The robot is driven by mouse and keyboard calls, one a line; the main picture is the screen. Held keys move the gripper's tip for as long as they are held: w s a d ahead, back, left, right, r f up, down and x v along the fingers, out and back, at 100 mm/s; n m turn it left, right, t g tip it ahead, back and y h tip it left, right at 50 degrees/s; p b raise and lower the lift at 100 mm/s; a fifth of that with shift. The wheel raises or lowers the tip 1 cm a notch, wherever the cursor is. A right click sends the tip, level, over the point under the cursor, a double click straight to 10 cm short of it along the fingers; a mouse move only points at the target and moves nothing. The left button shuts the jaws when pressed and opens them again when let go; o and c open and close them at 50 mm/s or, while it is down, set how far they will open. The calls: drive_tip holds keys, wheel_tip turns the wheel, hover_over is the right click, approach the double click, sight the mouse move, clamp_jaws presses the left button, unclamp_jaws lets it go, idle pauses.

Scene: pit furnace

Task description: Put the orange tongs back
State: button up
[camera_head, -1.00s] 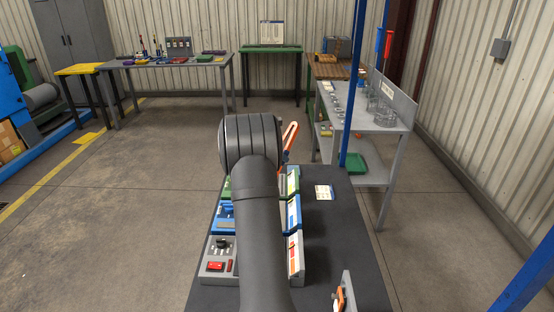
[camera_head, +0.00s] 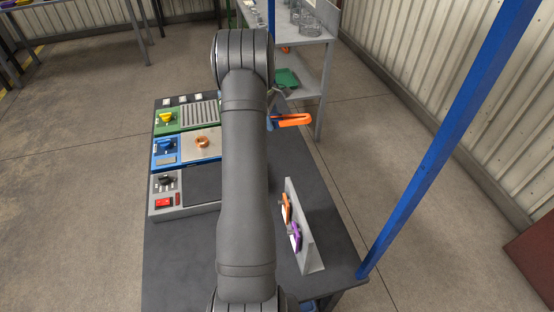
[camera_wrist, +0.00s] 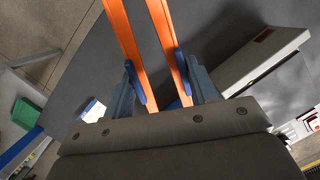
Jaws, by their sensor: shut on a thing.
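The orange tongs (camera_head: 290,123) stick out to the right of my arm in the head view, above the dark bench (camera_head: 205,255). In the wrist view, the two long orange arms of the tongs (camera_wrist: 160,25) run up between the blue fingers of my gripper (camera_wrist: 158,80). My gripper is shut on the tongs. In the head view my arm hides most of the gripper. A grey upright panel (camera_head: 309,240) stands at the bench's right side, with an orange piece (camera_head: 286,208) and a purple piece (camera_head: 296,236) on its left face.
Green (camera_head: 167,118), blue (camera_head: 165,146) and grey (camera_head: 166,182) control boxes line the bench's left. An orange ring (camera_head: 202,142) sits on the blue one. A blue post (camera_head: 440,140) rises at the right. A shelf table (camera_head: 320,32) with a green tray (camera_head: 287,78) stands behind.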

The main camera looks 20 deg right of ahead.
drive_tip(key=s+d+f+m+t+y, duration=0.25)
drive_tip(key=s+d+f+m, duration=0.25)
drive_tip(key=s+d+m, duration=0.45)
drive_tip(key=w+a+f, duration=0.2)
drive_tip(key=w+a+f+m, duration=0.1)
drive_tip(key=w+a+f, duration=0.1)
drive_tip(key=a, duration=0.1)
drive_tip(key=w+a+f+m, duration=0.1)
drive_tip(key=w+a+f, duration=0.1)
drive_tip(key=a, duration=0.1)
drive_tip(key=shift+w+a+f, duration=0.2)
drive_tip(key=shift+w+a, duration=0.05)
drive_tip(key=shift+w, duration=0.1)
drive_tip(key=shift+f, duration=2.05)
drive_tip(key=o, duration=0.6)
drive_tip(key=shift+f, duration=0.1)
